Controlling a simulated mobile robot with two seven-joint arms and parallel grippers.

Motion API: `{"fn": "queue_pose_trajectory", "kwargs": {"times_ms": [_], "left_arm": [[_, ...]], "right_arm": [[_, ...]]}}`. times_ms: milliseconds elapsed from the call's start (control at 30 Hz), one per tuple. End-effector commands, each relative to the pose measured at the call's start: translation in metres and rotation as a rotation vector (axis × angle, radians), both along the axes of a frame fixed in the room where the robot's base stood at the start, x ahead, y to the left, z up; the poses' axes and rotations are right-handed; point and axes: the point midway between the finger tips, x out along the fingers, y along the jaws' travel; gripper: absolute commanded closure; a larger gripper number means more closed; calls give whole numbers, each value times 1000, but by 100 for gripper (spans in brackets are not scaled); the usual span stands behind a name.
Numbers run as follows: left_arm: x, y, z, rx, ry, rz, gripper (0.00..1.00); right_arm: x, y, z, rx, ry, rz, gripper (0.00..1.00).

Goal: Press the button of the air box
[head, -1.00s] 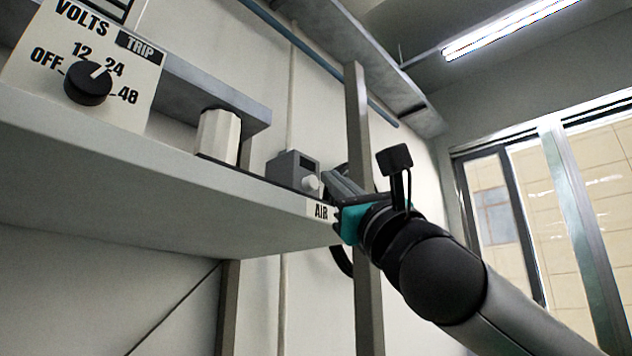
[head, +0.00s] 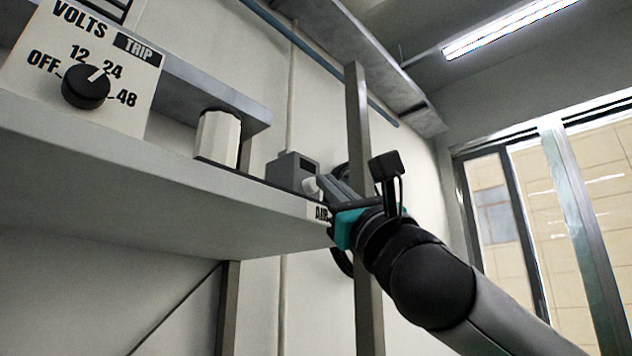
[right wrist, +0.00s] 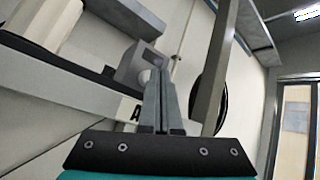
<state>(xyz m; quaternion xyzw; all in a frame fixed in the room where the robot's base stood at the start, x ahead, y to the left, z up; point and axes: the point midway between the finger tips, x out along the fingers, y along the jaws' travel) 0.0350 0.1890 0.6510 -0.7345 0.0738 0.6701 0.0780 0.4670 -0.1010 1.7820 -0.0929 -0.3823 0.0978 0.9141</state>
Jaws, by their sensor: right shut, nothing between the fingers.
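The air box (head: 288,170) is a small grey box on the right end of the shelf, above the "AIR" label (head: 318,212). Its round white button (head: 311,187) faces right, towards my right gripper (head: 322,182). The right gripper is shut and empty, its fingertips at or very close to the button; I cannot tell if they touch. In the right wrist view the air box (right wrist: 134,64) stands just beyond the fingertips (right wrist: 158,82), with the button (right wrist: 145,76) partly hidden behind them. My left gripper is not in view.
A panel (head: 120,52) with a black volts knob (head: 86,87) stands on the shelf (head: 120,155) at the left. A white cylinder (head: 218,138) is between it and the air box. A vertical metal post (head: 357,115) rises just behind my right gripper.

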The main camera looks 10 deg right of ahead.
Motion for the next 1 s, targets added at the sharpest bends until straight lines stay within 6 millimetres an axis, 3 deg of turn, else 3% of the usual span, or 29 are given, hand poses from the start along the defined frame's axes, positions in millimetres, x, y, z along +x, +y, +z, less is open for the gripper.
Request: {"fn": "queue_pose_trajectory", "kwargs": {"times_ms": [1000], "left_arm": [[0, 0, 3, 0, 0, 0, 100]], "right_arm": [[7, 6, 0, 0, 1, 1, 100]]}}
